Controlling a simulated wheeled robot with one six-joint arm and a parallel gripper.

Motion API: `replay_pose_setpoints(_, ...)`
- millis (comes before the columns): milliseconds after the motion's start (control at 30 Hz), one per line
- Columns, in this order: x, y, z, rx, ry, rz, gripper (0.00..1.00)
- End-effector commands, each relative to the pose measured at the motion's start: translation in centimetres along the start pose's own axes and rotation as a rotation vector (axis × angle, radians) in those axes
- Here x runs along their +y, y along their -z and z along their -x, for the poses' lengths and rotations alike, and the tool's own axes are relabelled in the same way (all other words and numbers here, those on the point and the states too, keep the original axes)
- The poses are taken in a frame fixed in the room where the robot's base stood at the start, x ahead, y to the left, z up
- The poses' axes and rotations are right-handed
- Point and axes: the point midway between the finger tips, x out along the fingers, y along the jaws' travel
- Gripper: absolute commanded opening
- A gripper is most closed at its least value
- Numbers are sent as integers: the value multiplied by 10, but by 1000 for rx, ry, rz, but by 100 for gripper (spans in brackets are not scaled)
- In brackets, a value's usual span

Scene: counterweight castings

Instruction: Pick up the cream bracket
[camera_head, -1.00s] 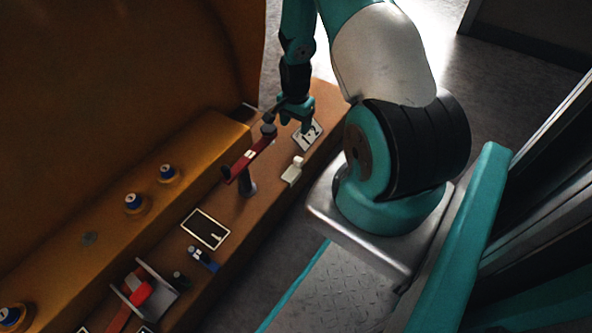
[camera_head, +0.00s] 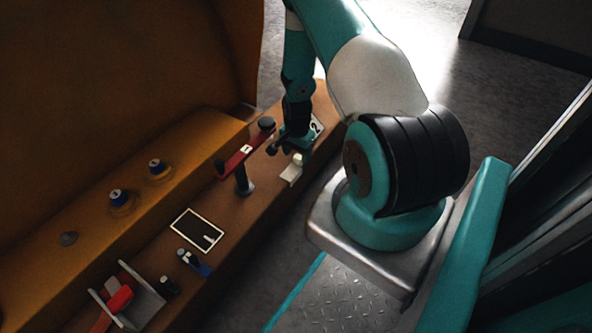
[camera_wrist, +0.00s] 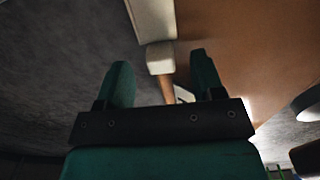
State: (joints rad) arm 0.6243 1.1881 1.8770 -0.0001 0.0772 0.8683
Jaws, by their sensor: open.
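The cream bracket (camera_head: 291,174) lies on the brown bench near its right edge, with a flat plate and a raised block. In the wrist view its pale block (camera_wrist: 160,58) shows between and just beyond my fingertips, and its plate lies above that at the top. My gripper (camera_head: 296,147) is open and empty, close to the bracket on its far side in the head view. The two teal fingers (camera_wrist: 162,72) stand apart on either side of the block. I cannot tell how high they are above it.
A red bar (camera_head: 245,152) on a dark post stands just left of my gripper. A number plate (camera_head: 316,127) lies behind it. A white-outlined rectangle (camera_head: 197,231), a blue piece (camera_head: 194,262) and a holder with a red piece (camera_head: 120,298) lie nearer.

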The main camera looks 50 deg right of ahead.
Motion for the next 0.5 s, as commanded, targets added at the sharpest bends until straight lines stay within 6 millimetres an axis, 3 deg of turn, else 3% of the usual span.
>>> replay_pose_setpoints(33,1,0,-15,-1,-1,-1,62)
replay_pose_setpoints(133,1,0,-29,0,0,0,62)
replay_pose_setpoints(400,0,0,-31,1,1,0,62)
replay_pose_setpoints(500,0,0,-31,1,1,0,41)
